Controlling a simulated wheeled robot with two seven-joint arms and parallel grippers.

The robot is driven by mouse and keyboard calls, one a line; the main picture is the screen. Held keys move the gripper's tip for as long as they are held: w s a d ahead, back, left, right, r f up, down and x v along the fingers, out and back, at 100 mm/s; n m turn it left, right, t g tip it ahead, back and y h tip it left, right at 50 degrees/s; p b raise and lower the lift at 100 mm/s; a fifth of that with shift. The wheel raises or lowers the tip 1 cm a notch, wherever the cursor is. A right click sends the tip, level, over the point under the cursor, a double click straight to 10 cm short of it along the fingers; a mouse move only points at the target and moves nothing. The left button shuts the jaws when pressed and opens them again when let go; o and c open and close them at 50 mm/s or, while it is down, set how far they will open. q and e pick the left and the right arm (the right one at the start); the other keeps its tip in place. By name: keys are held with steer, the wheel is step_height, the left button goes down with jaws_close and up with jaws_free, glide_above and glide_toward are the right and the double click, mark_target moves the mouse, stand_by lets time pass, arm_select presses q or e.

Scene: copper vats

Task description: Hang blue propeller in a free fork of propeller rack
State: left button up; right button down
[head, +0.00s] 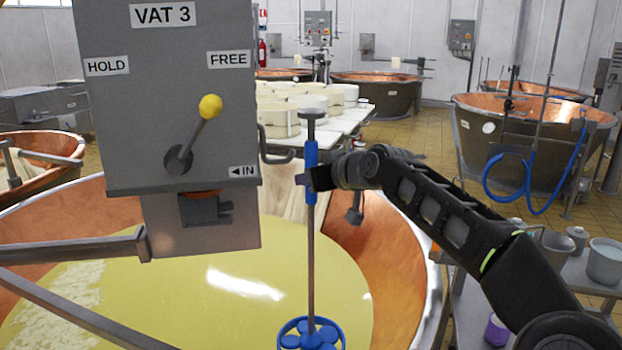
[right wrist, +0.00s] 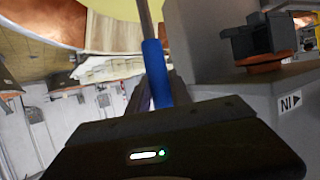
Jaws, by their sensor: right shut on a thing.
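The blue propeller (head: 311,335) has a long upright shaft with a blue sleeve and a round dark top. Its blue bladed ring hangs at the bottom of the head view, over the vat's yellow liquid. My right gripper (head: 312,179) is shut on the blue sleeve. The right wrist view shows the sleeve (right wrist: 154,72) between the fingers, partly hidden by the gripper body. I cannot make out a propeller rack in either view. My left gripper is not in view.
The grey VAT 3 box (head: 178,85) stands left of the shaft, its yellow-knobbed lever (head: 198,128) tilted toward FREE. A dark hook (head: 277,148) juts from its side. The copper vat (head: 388,270) lies below. A grey table (head: 580,285) with pots stands at right.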

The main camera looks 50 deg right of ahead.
steer(key=shift+s+a+r+p, duration=0.25)
steer(key=shift+r+p, duration=0.5)
steer(key=shift+r, duration=0.7)
steer(key=shift+s+a+r+p, duration=0.2)
steer(key=shift+r+p, duration=0.5)
steer(key=shift+r, duration=0.7)
steer(key=shift+s+a+r+p, duration=0.2)
steer(key=shift+r+p, duration=0.55)
steer(key=shift+r, duration=0.7)
step_height(320, 180, up, 12)
steer(key=p, duration=0.7)
glide_above(310, 142)
steer(key=s+a, duration=0.3)
steer(key=shift+s+d+r, duration=0.15)
steer(key=shift+d, duration=0.1)
